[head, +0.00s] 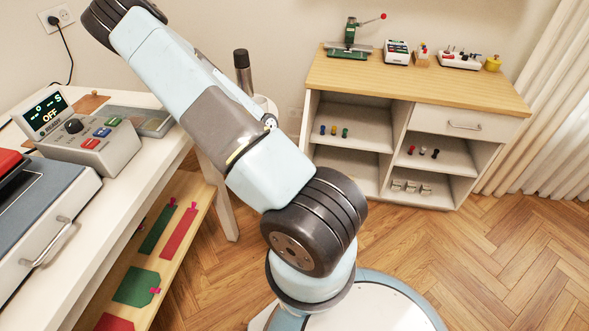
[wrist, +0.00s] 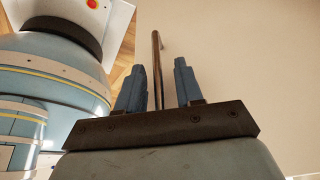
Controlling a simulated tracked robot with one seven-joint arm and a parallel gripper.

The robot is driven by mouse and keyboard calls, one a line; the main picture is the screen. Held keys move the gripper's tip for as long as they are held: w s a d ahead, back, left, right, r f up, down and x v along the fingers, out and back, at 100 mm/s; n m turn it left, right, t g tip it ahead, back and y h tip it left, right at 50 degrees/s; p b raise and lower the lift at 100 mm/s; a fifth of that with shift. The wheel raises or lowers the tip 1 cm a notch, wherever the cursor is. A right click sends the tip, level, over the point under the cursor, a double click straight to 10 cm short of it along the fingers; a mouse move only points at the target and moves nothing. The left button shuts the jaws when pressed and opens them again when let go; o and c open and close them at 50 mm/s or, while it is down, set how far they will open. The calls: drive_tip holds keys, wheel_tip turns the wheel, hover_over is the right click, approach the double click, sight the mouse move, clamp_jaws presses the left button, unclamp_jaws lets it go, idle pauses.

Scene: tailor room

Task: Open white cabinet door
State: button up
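In the wrist view, my gripper (wrist: 160,90) is open, with its two blue-grey fingers standing apart. A thin upright brown metal handle (wrist: 156,58) shows between the fingers, nearer the left one. I see no clear contact between the handle and either finger. A plain pale panel (wrist: 245,70), which looks like the white cabinet door, fills the right side of the wrist view. It appears flat, and I cannot tell whether it is ajar. In the head view, my gripper and this door are out of sight; my arm runs out at the upper left.
A white table (head: 185,140) with a control box (head: 88,143) stands at left in the head view. A wood-topped shelf unit (head: 428,82) stands against the back wall. Wooden floor (head: 500,265) is clear at right. My own body fills the wrist view's left side.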

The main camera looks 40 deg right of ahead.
drive_tip(key=v, duration=1.3)
drive_tip(key=s+a+r+n+t+y, duration=0.1)
drive_tip(key=a+r+n+t+y, duration=0.15)
drive_tip(key=a+r+n, duration=0.6)
drive_tip(key=a+r+n+t+y, duration=0.1)
drive_tip(key=a+r+n+y, duration=0.2)
drive_tip(key=a+r+n, duration=0.55)
drive_tip(key=s+a+r+n+t+h, duration=0.1)
drive_tip(key=s+r+n, duration=0.4)
drive_tip(key=r, duration=0.5)
drive_tip(key=s+a+r+n+t+h, duration=0.1)
drive_tip(key=s+r+n+t, duration=0.3)
drive_tip(key=s+r, duration=0.5)
drive_tip(key=shift+s+r+n+t, duration=0.35)
drive_tip(key=shift+s+r+n, duration=0.05)
drive_tip(key=shift+r+n, duration=0.6)
